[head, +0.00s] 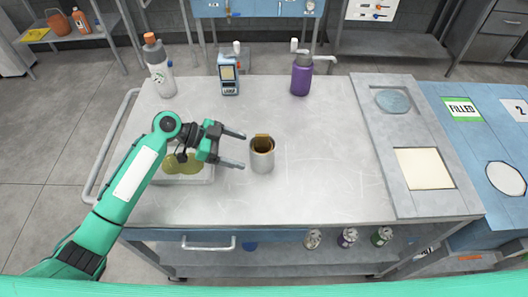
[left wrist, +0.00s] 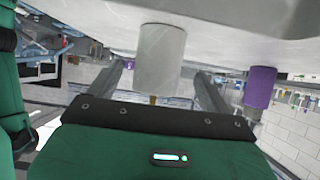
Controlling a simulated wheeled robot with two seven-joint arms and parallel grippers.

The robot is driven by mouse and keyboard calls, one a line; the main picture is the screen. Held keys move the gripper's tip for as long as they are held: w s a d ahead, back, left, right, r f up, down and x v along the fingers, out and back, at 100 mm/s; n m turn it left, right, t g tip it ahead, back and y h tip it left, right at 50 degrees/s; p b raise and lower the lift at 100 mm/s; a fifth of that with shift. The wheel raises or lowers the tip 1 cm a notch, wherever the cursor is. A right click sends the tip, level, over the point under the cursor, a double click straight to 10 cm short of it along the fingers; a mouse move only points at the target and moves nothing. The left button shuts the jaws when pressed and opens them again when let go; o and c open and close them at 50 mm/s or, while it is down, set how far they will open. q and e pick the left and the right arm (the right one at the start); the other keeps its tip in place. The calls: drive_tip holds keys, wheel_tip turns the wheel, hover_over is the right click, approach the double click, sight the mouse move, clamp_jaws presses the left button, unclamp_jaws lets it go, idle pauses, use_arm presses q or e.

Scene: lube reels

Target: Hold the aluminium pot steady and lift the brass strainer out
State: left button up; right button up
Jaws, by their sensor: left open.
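The aluminium pot (head: 262,160) stands upright on the grey table, a little left of its middle. The brass strainer (head: 262,140) sits inside it, with its rim and a raised tab showing at the top. My left gripper (head: 243,150) is open just left of the pot, its fingers pointing at it. In the left wrist view the pot (left wrist: 160,58) appears between the two spread fingers (left wrist: 160,82), apart from both. The lower part of the strainer is hidden in the pot. My right gripper is not in view.
A shallow tray (head: 200,181) with yellowish round items lies under my left arm. The table right of the pot is clear.

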sight(253, 155)
use_arm(q)
drive_tip(key=b+x, duration=0.1)
drive_tip(key=x, duration=0.4)
drive_tip(key=shift+d+f, duration=0.1)
drive_tip(key=shift+f, duration=0.1)
drive_tip(key=shift+b+x, duration=0.65)
drive_tip(key=shift+x, duration=0.25)
drive_tip(key=shift+r, duration=0.15)
drive_tip(key=c, duration=0.7)
